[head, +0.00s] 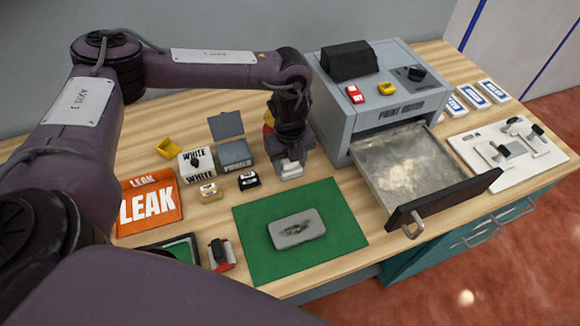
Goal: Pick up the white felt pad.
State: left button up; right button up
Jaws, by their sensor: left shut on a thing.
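My left gripper (289,159) points down behind the green mat, near the middle of the bench. It is shut on the white felt pad (291,170), a small pale block between its fingertips. The fingers hide part of the pad, and I cannot tell whether it touches the bench or a holder below it. My right gripper is not in view.
A grey slab with a dark smear (297,229) lies on the green mat (262,262). A grey machine (340,115) with an open drawer (408,165) stands to the right. Left are a white box (196,164), small blocks, and an orange LEAK sign (150,205).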

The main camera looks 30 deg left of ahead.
pick_arm(q)
jog(key=shift+r, duration=0.15)
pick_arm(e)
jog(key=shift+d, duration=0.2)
